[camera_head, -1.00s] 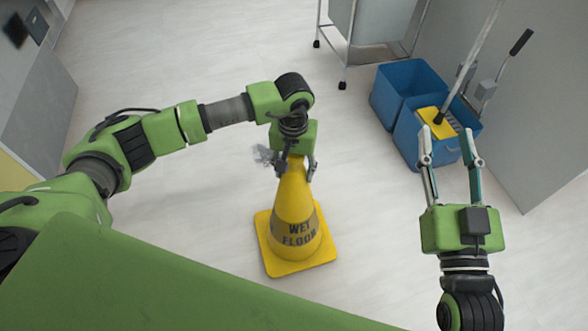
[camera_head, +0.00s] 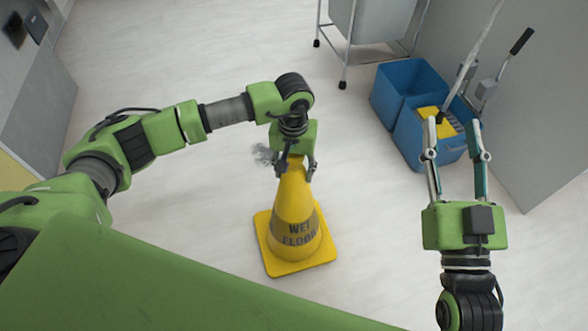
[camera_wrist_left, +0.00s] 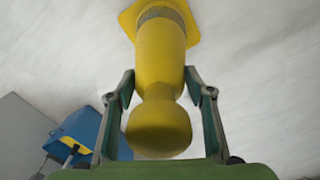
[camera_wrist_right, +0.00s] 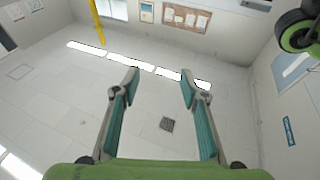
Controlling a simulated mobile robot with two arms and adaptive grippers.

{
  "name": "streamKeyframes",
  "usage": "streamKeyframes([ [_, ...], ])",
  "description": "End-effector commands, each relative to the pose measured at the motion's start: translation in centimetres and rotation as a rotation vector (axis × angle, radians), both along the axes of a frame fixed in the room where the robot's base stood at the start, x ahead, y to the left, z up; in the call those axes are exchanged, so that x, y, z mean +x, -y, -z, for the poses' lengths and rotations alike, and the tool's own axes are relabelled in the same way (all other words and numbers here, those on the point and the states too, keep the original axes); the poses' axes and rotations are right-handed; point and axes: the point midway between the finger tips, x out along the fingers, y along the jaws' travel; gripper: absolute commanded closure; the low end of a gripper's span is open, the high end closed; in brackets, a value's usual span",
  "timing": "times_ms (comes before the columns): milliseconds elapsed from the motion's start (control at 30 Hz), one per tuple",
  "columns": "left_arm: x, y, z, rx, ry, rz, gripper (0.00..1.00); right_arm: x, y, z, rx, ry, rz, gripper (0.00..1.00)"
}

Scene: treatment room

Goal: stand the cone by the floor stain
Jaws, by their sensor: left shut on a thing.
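The yellow cone (camera_head: 294,215) with "WET FLOOR" lettering is upright in the middle of the head view, its square base at or close to the floor; I cannot tell if it touches. My left gripper (camera_head: 296,168) is shut on the cone near its top. In the left wrist view the cone (camera_wrist_left: 160,55) runs between the two fingers, its knob toward the camera. A grey floor stain (camera_head: 264,154) shows just left of the gripper, behind the cone and partly hidden by the gripper. My right gripper (camera_head: 456,150) is open and empty at the right.
A blue mop bucket (camera_head: 400,88) with a yellow wringer (camera_head: 430,112) and mop handle stands at the upper right, beyond my right gripper. A wheeled metal cart (camera_head: 375,52) is at the top. Pale floor is clear around the cone.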

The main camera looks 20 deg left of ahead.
Motion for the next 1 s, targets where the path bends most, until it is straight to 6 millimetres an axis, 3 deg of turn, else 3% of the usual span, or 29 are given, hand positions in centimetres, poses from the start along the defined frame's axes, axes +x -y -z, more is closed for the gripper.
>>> streamKeyframes([
  [600,0.1,0.0,0.1,-0.002,0.003,0.0,0.72,-0.4,-0.1,-1.0,0.016,0.052,-0.004,0.6],
  [633,0.1,0.0,0.1,-0.002,0.003,0.0,0.49,-0.5,-0.1,-1.1,0.017,0.055,-0.004,0.6],
  [700,0.1,0.0,0.1,-0.002,0.003,0.0,0.32,-0.5,-0.1,-1.2,0.017,0.057,-0.005,0.6],
  [1000,-0.1,0.0,0.3,0.001,-0.002,0.0,0.32,-0.4,-0.1,-1.1,0.016,0.052,-0.005,0.6],
])
